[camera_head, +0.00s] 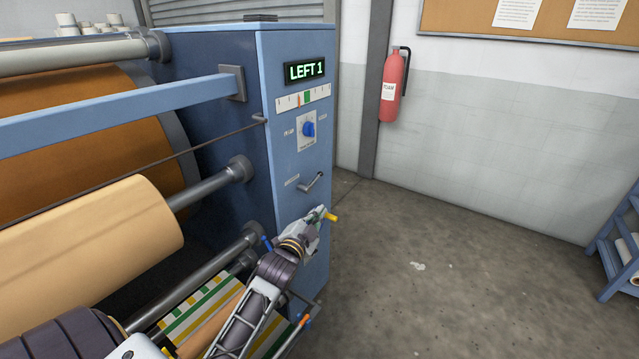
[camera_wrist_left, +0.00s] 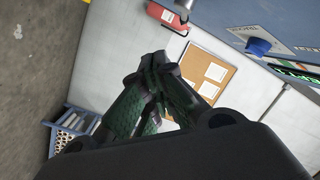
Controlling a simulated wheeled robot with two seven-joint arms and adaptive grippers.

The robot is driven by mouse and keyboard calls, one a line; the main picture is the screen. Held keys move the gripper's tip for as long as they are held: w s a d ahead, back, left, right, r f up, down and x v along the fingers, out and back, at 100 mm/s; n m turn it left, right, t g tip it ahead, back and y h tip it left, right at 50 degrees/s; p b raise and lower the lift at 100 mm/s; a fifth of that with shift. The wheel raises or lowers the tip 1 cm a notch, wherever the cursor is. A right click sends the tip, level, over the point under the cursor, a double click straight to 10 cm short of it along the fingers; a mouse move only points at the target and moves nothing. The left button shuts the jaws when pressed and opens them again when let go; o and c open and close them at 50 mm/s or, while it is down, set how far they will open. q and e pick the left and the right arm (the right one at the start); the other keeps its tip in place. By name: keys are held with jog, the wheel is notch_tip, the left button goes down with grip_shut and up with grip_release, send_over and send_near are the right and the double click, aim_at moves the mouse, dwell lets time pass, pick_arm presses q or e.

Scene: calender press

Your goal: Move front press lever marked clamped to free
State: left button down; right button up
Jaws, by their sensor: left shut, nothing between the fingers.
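A short grey metal lever (camera_head: 312,181) sticks out of the blue machine's end panel, below the blue knob. A small label lies to its left; its lettering is too small to read. My left gripper (camera_head: 321,213) is just below this lever in the picture, shut and empty. A yellow handle-like piece (camera_head: 331,217) shows at its tips; I cannot tell whether they touch. In the left wrist view the dark green fingers (camera_wrist_left: 155,75) are closed together. A grey metal end shows at the top edge there, possibly the lever. My right gripper is not in view.
Large rollers (camera_head: 90,235) fill the left. A red extinguisher (camera_head: 393,88) hangs on the wall. A blue rack (camera_head: 612,250) stands at right; the floor between is clear.

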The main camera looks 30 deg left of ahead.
pick_arm(q)
jog(key=shift+m+t, duration=0.6)
jog(key=shift+t, duration=0.3)
jog(key=r, duration=0.2)
jog(key=w+a+r, duration=0.1)
jog(key=shift+a+r, duration=0.1)
jog(key=shift+r, duration=0.3)
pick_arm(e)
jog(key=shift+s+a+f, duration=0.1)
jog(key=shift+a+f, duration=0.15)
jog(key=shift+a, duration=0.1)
pick_arm(q)
jog(key=shift+w, duration=0.25)
jog(key=w+a+b, duration=0.3)
jog(key=w+a, duration=0.1)
jog(key=w, duration=0.6)
jog(key=shift+w+a+f+b, duration=0.15)
jog(key=shift+a+f+b, duration=0.15)
jog(key=shift+b, duration=0.1)
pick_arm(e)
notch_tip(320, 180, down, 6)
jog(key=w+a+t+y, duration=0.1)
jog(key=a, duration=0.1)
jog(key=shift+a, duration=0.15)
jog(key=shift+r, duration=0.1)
